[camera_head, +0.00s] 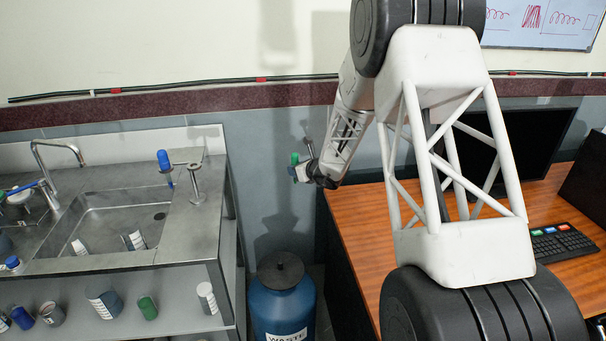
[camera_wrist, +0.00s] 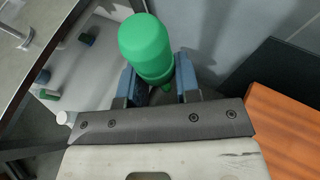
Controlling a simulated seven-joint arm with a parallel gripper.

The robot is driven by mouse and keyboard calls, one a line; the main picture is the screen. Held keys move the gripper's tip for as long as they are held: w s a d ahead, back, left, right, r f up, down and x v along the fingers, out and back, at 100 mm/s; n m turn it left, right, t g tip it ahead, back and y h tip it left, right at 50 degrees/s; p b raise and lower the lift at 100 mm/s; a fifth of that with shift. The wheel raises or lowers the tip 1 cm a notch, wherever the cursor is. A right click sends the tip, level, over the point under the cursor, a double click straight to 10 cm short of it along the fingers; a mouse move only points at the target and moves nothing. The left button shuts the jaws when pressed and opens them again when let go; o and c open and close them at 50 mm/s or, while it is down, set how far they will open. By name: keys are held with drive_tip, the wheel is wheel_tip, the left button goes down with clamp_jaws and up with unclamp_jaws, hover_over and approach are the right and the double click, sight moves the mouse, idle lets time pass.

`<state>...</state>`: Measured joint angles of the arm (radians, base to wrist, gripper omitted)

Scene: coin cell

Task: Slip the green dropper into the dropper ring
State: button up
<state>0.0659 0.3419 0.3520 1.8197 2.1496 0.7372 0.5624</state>
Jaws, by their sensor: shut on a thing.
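My gripper (camera_head: 303,173) is shut on the green dropper (camera_head: 294,159) and holds it in the air between the sink counter and the wooden desk. In the wrist view the green bulb (camera_wrist: 146,45) of the dropper sticks up between the two blue-grey fingers (camera_wrist: 160,85), and its lower part is mostly hidden. A blue-capped dropper (camera_head: 164,161) stands upright at the right end of the sink counter. Beside it is a small metal stand (camera_head: 195,183) with a flat top; I cannot tell clearly which part is the dropper ring. The dropper is well apart from both.
The sink (camera_head: 120,215) with a faucet (camera_head: 55,165) lies left of the stand. Several bottles lie on the shelf below. A blue waste bin (camera_head: 283,303) stands on the floor under my gripper. The wooden desk (camera_head: 357,240) with monitor and keyboard (camera_head: 560,245) is at right.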

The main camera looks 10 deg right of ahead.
drive_tip(key=s+a+r+n+g+y, duration=0.2)
drive_tip(key=s+a+r, duration=0.3)
drive_tip(key=a+r, duration=0.3)
drive_tip(key=s+a+r+n+g+y, duration=0.2)
drive_tip(key=s+a+r+n+g, duration=0.3)
drive_tip(key=a+r, duration=0.3)
drive_tip(key=s+a+r+n+g+y, duration=0.2)
drive_tip(key=s+a+r+n+g, duration=0.2)
drive_tip(key=a+r, duration=0.4)
drive_tip(key=s+a, duration=0.1)
drive_tip(key=a, duration=0.5)
drive_tip(key=shift+a+r, duration=0.25)
drive_tip(key=shift+a, duration=0.15)
drive_tip(key=shift+w+f, duration=0.1)
drive_tip(key=shift+f, duration=0.3)
